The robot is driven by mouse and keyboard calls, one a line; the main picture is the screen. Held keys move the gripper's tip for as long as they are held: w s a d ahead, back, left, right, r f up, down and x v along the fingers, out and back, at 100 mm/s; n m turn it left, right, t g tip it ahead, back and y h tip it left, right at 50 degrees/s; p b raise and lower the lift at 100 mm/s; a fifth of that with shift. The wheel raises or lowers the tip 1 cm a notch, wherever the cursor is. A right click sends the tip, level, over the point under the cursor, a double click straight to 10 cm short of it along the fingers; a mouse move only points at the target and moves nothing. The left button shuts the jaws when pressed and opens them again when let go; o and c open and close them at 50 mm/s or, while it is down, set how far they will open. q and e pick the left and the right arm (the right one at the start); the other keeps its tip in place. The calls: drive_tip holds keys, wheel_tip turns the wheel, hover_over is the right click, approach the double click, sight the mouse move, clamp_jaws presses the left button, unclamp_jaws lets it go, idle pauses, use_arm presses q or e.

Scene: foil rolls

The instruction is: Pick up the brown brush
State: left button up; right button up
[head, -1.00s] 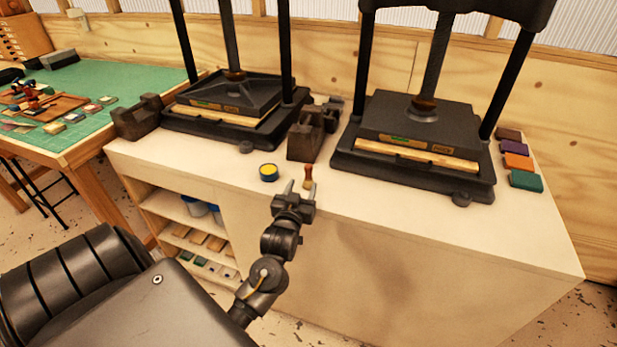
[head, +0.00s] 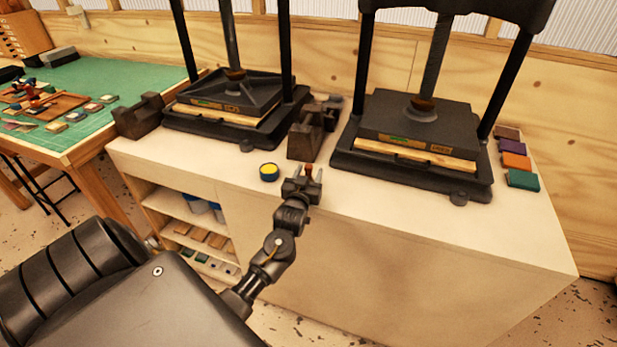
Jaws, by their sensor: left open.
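The brown brush (head: 309,169) stands on the pale bench top (head: 400,215), near its front edge between the two presses. Only its reddish-brown upper part shows; my gripper hides the lower part. My left gripper (head: 309,174) is open, with one finger on each side of the brush in the picture. I cannot tell whether the fingers touch it. My right gripper is not in view.
A small yellow-topped tin (head: 268,172) sits just left of the gripper. Black presses stand behind at left (head: 235,105) and right (head: 415,140). A dark metal block (head: 305,140) is behind the brush. Coloured blocks (head: 523,180) lie at the right edge.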

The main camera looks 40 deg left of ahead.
use_arm(q)
drive_tip(key=c, duration=1.1)
drive_tip(key=shift+o, duration=0.2)
drive_tip(key=shift+r+b, duration=0.3)
drive_tip(key=shift+r, duration=0.25)
drive_tip(key=s+d+r+b, duration=0.1)
drive_tip(key=s+d+r, duration=0.6)
drive_tip(key=s+r, duration=0.4)
drive_tip(key=shift+s+d+r, duration=0.3)
drive_tip(key=shift+d+r, duration=0.1)
drive_tip(key=shift+r, duration=0.05)
